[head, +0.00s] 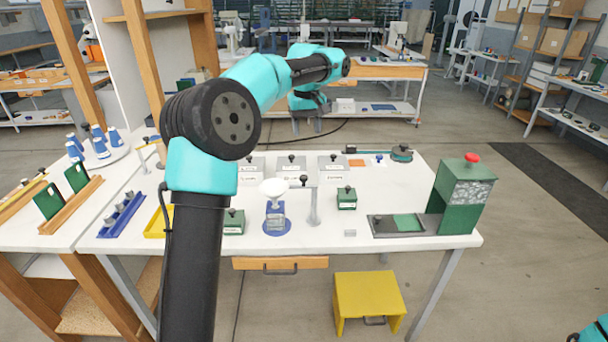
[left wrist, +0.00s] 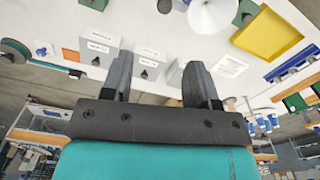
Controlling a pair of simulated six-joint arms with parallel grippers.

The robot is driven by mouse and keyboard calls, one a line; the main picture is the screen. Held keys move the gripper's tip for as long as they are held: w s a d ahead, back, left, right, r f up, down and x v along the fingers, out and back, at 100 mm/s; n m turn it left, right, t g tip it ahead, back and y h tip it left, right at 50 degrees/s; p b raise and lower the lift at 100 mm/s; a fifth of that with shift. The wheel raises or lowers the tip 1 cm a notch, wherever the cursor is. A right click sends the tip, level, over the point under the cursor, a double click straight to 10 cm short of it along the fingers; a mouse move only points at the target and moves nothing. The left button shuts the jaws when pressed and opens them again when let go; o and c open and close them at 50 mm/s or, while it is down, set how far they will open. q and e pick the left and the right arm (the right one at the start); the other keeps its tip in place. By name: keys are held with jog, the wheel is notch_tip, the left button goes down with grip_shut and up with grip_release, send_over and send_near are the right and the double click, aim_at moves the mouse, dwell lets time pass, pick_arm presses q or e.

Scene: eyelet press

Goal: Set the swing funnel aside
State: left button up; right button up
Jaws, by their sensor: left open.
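The swing funnel (head: 273,187) is a white cone on the table, held above a small clear-and-grey fixture on a blue round base (head: 277,231). A metal post and arm (head: 313,207) stand just right of it. In the left wrist view the white funnel (left wrist: 212,14) shows at the top edge, partly cut off. My left gripper (left wrist: 160,62) is open and empty, its two dark fingers apart, and clear of the funnel. In the head view the left arm reaches beyond the funnel, over the far side. My right gripper is not in view.
Grey labelled boxes (head: 291,168) stand behind the funnel. Small green boxes (head: 347,198) flank it. A green press with a red knob (head: 462,195) stands at the right. A yellow tray (left wrist: 268,36) and blue rack (head: 121,214) lie left. The front middle-right tabletop is largely clear.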

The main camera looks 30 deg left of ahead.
aim_at(304, 176)
pick_arm(q)
jog(key=shift+s+a+r+n, duration=0.2)
jog(key=shift+a+r+n, duration=0.15)
jog(key=shift+r, duration=0.35)
jog(key=shift+f, duration=0.1)
notch_tip(304, 176, down, 17)
jog(key=shift+f, duration=0.15)
dwell(0.4)
grip_shut()
dwell(0.4)
